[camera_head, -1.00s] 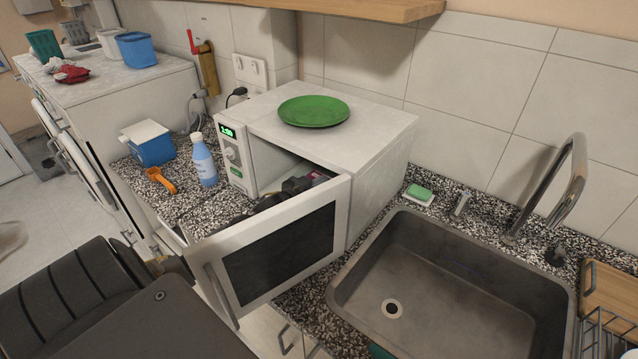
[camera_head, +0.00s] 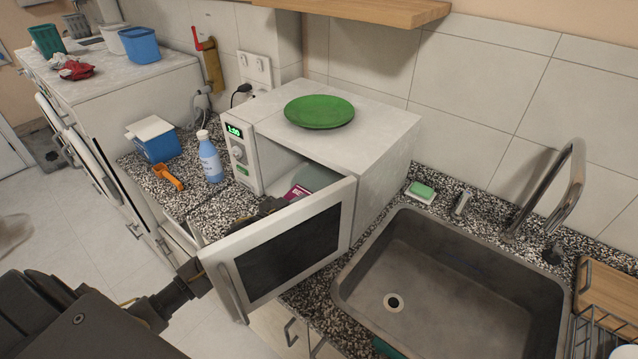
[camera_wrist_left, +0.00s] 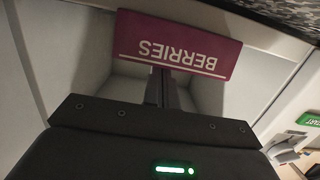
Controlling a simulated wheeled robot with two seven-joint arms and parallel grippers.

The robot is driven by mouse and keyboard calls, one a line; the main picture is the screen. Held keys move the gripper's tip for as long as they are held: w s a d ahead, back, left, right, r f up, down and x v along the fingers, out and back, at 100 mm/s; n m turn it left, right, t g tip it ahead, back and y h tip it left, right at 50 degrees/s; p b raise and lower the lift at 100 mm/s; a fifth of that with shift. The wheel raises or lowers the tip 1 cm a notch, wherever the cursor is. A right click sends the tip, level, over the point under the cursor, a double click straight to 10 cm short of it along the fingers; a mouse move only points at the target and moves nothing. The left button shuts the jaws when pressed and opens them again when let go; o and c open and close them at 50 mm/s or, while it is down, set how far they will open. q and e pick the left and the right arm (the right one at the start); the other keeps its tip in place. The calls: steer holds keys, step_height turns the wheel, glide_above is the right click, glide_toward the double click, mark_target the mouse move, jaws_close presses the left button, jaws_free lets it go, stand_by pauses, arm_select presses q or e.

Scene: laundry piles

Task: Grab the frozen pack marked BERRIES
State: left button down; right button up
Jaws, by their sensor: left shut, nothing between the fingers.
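The magenta pack marked BERRIES (camera_wrist_left: 178,46) fills the upper middle of the left wrist view, its white lettering upside down. In the head view, part of the pack (camera_head: 297,192) shows inside the open white microwave (camera_head: 365,110), above the door's top edge. My left gripper (camera_wrist_left: 168,88) is shut and empty, with its fingertips close to the pack's lettered face; I cannot tell whether they touch it. In the head view the left gripper (camera_head: 272,205) is at the microwave opening, partly hidden behind the door. My right gripper is not in view.
The microwave door (camera_head: 290,245) stands open towards me, beside my left arm. A green plate (camera_head: 319,112) lies on top of the microwave. A blue bottle (camera_head: 209,158), an orange scoop (camera_head: 166,178) and a blue box (camera_head: 157,142) are at left. The sink (camera_head: 450,270) is at right.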

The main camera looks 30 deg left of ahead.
arm_select(q)
steer(key=shift+d+r+p, duration=0.15)
steer(key=shift+r+p, duration=0.05)
steer(key=shift+p, duration=0.55)
steer(key=shift+w, duration=0.1)
